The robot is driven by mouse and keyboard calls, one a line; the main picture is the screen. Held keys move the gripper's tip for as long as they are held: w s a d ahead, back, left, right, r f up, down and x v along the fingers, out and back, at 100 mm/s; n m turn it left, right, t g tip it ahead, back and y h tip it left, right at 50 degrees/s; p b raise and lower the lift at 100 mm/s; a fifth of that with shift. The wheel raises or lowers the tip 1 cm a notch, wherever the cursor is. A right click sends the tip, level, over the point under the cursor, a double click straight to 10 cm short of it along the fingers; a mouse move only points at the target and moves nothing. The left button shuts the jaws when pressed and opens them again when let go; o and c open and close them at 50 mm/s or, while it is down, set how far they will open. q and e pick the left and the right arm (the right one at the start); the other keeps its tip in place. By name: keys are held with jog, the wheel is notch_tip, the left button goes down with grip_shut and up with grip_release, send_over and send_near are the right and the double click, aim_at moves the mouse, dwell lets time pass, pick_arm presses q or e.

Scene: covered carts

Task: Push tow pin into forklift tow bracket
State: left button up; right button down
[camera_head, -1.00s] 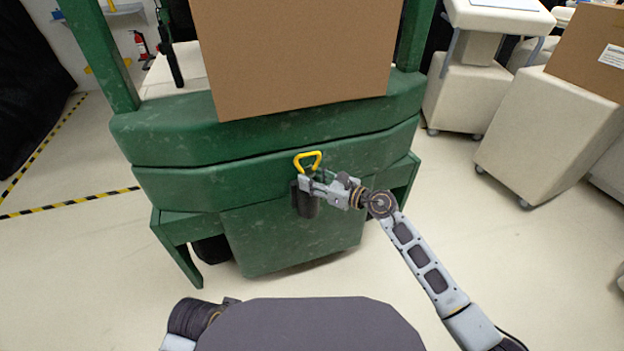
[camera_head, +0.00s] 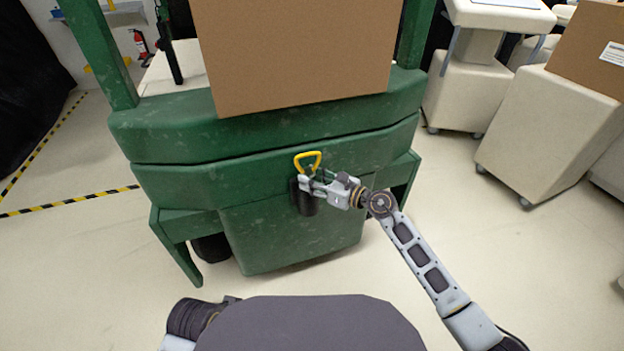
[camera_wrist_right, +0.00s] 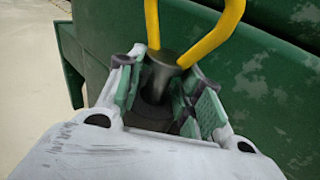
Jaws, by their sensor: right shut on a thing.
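The tow pin has a yellow triangular handle (camera_head: 307,161), which stands up above my right gripper (camera_head: 306,182). In the right wrist view the fingers of this gripper (camera_wrist_right: 165,88) are shut on the pin's dark grey metal top (camera_wrist_right: 166,72), just below the yellow loop. The dark tow bracket (camera_head: 304,202) sits on the front of the green forklift (camera_head: 290,240), directly under the gripper. How deep the pin sits in the bracket is hidden by the fingers. My left arm shows only in part at the lower left; its gripper is out of view.
A large cardboard box (camera_head: 300,50) stands on the forklift above the bracket. White covered carts (camera_head: 540,125) stand at the right, one with a cardboard box (camera_head: 596,50). Black and yellow tape (camera_head: 70,203) marks the pale floor at the left.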

jog(key=shift+f, duration=0.1)
dwell(0.3)
jog(key=c, duration=1)
grip_release()
jog(key=shift+o, duration=0.6)
jog(key=shift+f, duration=0.1)
jog(key=shift+f, duration=0.1)
jog(key=shift+s+d, duration=0.15)
jog(key=v, duration=1.1)
jog(key=shift+s+d+r, duration=0.2)
jog(key=shift+r, duration=0.15)
jog(key=shift+m, duration=0.3)
